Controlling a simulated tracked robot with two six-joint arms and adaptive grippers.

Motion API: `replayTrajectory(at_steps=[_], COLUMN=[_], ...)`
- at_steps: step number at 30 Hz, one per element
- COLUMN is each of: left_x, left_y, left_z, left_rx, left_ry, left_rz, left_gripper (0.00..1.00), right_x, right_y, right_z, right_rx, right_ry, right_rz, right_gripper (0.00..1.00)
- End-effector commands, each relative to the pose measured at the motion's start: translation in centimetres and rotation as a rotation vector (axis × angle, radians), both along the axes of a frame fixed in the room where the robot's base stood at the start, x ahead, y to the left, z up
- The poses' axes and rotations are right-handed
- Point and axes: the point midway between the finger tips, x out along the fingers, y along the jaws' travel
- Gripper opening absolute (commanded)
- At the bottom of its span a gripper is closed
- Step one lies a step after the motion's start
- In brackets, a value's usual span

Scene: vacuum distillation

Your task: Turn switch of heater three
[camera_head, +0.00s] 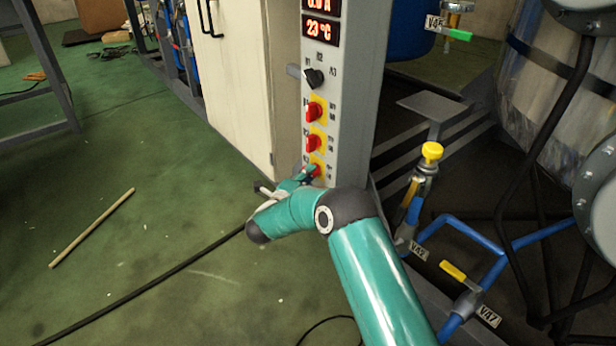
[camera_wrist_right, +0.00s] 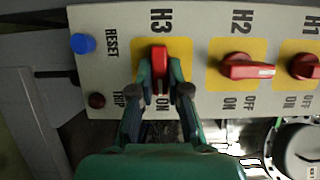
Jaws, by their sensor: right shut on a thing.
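The heater three switch, a red knob marked H3 (camera_wrist_right: 158,62), sits on a yellow plate on the grey control panel (camera_head: 322,95). In the head view this lowest red knob (camera_head: 315,169) is partly hidden by my gripper. My right gripper (camera_wrist_right: 160,84) is shut on the knob, one finger on each side of it. It also shows at the panel in the head view (camera_head: 308,176). In the wrist view the H3 knob stands upright in the picture, at right angles to the H2 knob (camera_wrist_right: 246,68). My left gripper is not in view.
The H1 knob (camera_wrist_right: 303,66), a blue RESET button (camera_wrist_right: 83,43) and a dark red TRIP button (camera_wrist_right: 96,100) are on the same panel. A black knob (camera_head: 313,78) is higher up. Yellow-handled valves (camera_head: 432,152) and blue pipes (camera_head: 475,228) stand at right. Green floor at left is mostly open.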

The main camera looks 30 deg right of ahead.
Motion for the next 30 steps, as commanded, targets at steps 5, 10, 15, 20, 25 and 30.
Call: replayTrajectory(at_steps=[5,10,15,20,25,30], left_x=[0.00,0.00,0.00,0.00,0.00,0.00], left_y=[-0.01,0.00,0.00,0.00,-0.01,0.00], left_z=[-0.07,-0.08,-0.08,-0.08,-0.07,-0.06], left_rx=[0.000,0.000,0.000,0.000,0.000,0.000], left_ry=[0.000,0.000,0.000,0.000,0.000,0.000], left_rz=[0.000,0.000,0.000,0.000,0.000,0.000], left_gripper=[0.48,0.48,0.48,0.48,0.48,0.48], right_x=[-0.22,-0.24,-0.24,-0.24,-0.20,-0.13], right_y=[-0.41,-0.42,-0.42,-0.42,-0.37,-0.21], right_z=[-0.27,-0.28,-0.31,-0.30,-0.17,-0.14], right_rx=[0.005,0.008,0.008,0.008,0.006,0.005], right_ry=[-0.029,-0.036,-0.036,-0.035,-0.036,-0.036], right_rz=[-0.011,-0.011,-0.011,-0.012,-0.010,-0.006], right_gripper=[0.00,0.00,0.00,0.31,0.41,0.41])
